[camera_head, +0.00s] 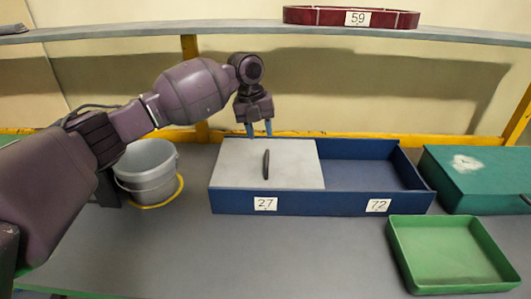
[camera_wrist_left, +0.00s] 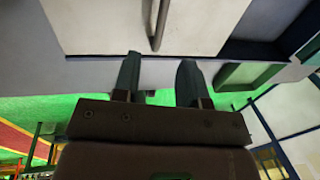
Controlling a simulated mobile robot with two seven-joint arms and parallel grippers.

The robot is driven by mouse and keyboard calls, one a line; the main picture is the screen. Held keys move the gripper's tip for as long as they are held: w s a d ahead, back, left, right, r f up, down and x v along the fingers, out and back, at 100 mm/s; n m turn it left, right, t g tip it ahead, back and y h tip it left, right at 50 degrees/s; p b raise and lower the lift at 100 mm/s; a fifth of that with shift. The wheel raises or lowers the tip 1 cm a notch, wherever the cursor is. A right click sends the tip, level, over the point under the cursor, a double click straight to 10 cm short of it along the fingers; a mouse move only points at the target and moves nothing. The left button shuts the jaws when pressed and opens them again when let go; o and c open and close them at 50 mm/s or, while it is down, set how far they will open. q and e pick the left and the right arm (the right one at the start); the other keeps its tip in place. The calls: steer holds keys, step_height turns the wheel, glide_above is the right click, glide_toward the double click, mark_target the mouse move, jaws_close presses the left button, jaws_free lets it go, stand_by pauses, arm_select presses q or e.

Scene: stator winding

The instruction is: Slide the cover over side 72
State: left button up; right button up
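A blue box (camera_head: 300,203) stands on the table with a label 27 (camera_head: 265,204) on its left front and a label 72 (camera_head: 378,205) on its right front. A light grey cover (camera_head: 232,165) lies over the left side, above 27; the right side, above 72, is open and looks empty. A dark upright handle (camera_head: 266,164) stands at the cover's middle. The cover (camera_wrist_left: 100,25) and handle (camera_wrist_left: 158,22) also show in the left wrist view. My left gripper (camera_head: 259,130) is open and empty, pointing down near the cover's back edge, apart from the handle. My right gripper is not in view.
A grey bucket (camera_head: 146,170) stands left of the box. A green tray (camera_head: 452,255) lies at the front right, and a teal box (camera_head: 480,178) stands at the right. A shelf behind holds a red tray labelled 59 (camera_head: 350,17). The table's front middle is clear.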

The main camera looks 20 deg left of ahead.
mark_target(266, 157)
arm_select(q)
steer(key=f, duration=0.2)
steer(key=d+f, duration=0.1)
steer(key=f, duration=0.4)
steer(key=shift+w+d+f, duration=0.25)
steer(key=shift+f, duration=0.05)
steer(key=shift+c, duration=0.3)
jaws_close()
